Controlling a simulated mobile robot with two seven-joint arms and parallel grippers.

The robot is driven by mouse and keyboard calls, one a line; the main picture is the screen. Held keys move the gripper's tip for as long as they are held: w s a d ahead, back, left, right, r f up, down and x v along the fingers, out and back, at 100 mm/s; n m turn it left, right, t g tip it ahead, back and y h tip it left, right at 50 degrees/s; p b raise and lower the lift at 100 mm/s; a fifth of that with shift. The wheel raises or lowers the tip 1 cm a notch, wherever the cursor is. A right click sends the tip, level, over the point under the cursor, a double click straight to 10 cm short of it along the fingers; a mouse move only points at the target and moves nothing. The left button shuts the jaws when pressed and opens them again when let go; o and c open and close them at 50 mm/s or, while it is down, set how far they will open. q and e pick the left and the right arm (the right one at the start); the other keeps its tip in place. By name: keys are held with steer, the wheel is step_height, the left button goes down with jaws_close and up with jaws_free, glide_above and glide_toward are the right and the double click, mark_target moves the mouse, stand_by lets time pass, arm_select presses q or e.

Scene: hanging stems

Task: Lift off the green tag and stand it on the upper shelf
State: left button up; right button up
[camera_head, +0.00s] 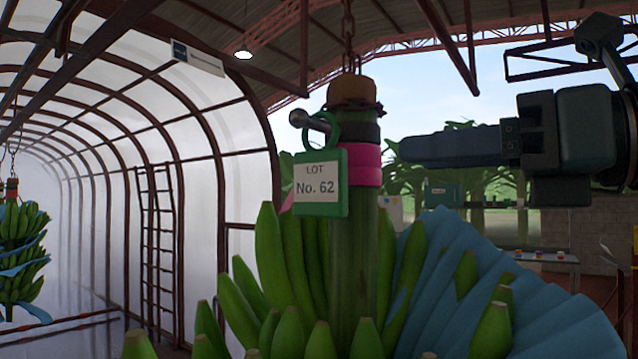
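The green tag (321,183) has a white label reading "LOT No. 62". It hangs by its green ring from a metal peg (309,120) on the thick green stem (352,245), in front of a pink band (366,165) and a dark band. My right gripper (402,148) comes in from the right, level with the bands and a short way right of the stem, apart from the tag. Its fingers overlap in this side-on view, so their opening is hidden. Nothing shows held at its tips. My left gripper is out of view.
The stem hangs from a chain (348,30), with green bananas (285,260) and blue sheeting (470,270) below. A table (550,260) with small colored items stands far right. Another bunch (20,240) hangs far left, near a ladder (160,245). The space left of the tag is clear.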

steer(key=p, duration=0.2)
glide_toward(297, 170)
steer(key=shift+w+a+r, duration=0.4)
steer(key=shift+w+a, duration=0.3)
steer(key=shift+a, duration=0.1)
steer(key=shift+w+a+p, duration=0.3)
steer(key=shift+w+p, duration=0.05)
steer(key=x, duration=0.1)
steer(key=p+x, duration=0.1)
steer(key=x, duration=0.1)
steer(key=p+x, duration=0.1)
steer(key=shift+w+a+f, duration=0.1)
steer(key=shift+w+f, duration=0.2)
steer(key=shift+a, duration=0.1)
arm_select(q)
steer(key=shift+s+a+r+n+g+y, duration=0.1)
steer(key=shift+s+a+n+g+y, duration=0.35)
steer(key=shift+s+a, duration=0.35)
arm_select(e)
steer(key=shift+c, duration=0.6)
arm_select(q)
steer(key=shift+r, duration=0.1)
arm_select(e)
jaws_close()
